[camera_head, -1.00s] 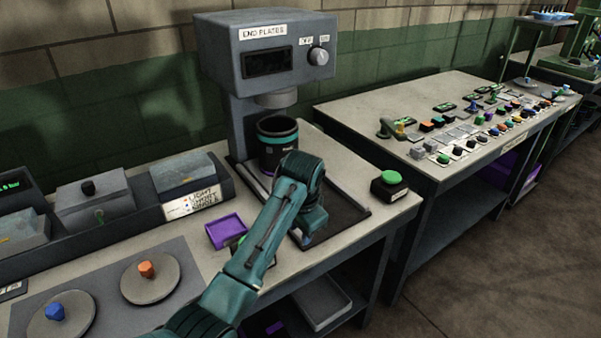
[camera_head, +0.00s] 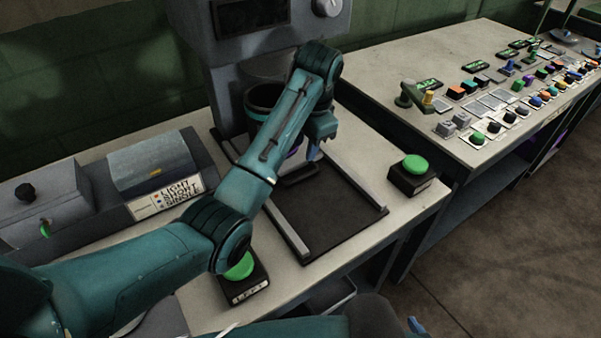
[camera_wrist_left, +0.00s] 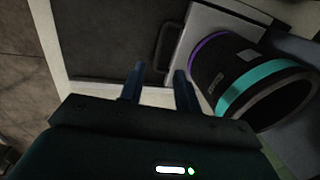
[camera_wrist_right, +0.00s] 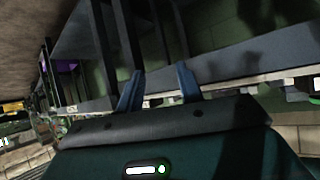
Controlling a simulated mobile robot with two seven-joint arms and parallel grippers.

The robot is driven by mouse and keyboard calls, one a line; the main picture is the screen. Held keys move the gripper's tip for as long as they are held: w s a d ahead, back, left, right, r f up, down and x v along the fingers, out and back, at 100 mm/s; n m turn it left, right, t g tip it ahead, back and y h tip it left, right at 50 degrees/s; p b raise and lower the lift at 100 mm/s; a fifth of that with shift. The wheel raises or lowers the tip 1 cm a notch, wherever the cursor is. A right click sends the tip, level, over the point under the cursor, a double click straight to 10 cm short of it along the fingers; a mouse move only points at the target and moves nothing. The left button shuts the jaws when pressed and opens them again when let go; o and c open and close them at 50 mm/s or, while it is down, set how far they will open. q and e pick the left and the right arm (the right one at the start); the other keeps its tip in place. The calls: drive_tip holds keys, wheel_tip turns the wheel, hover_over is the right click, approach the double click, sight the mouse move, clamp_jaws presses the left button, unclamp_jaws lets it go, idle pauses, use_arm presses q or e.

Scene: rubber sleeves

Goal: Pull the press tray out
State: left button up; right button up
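The press tray (camera_wrist_left: 203,28) shows in the left wrist view as a light grey plate with a dark bar handle (camera_wrist_left: 163,46) at its front edge. The handle also shows in the head view (camera_head: 300,175), under the press. A black sleeve with teal and purple bands (camera_wrist_left: 240,75) stands on the tray. My left gripper (camera_head: 315,150) hangs near the handle; in the left wrist view its fingers (camera_wrist_left: 159,72) are apart, empty and not around the handle. My right gripper (camera_wrist_right: 160,78) is open and empty; only a blue tip shows at the head view's bottom edge.
The grey press (camera_head: 225,55) rises behind the sleeve. Two rails flank a bare dark bed (camera_head: 320,205) in front. Green-topped buttons stand left (camera_head: 242,280) and right (camera_head: 412,172) of the bed. A second table (camera_head: 420,65) with many small parts is at right.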

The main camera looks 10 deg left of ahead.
sight(300, 177)
use_arm(q)
drive_tip(key=f, duration=0.3)
drive_tip(key=w+a+f, duration=0.1)
drive_tip(key=f, duration=0.5)
drive_tip(key=shift+w+a+f+p, duration=0.15)
drive_tip(key=shift+f+p, duration=0.15)
drive_tip(key=shift+p, duration=0.05)
drive_tip(key=shift+a+f, duration=0.1)
drive_tip(key=shift+f, duration=0.35)
clamp_jaws()
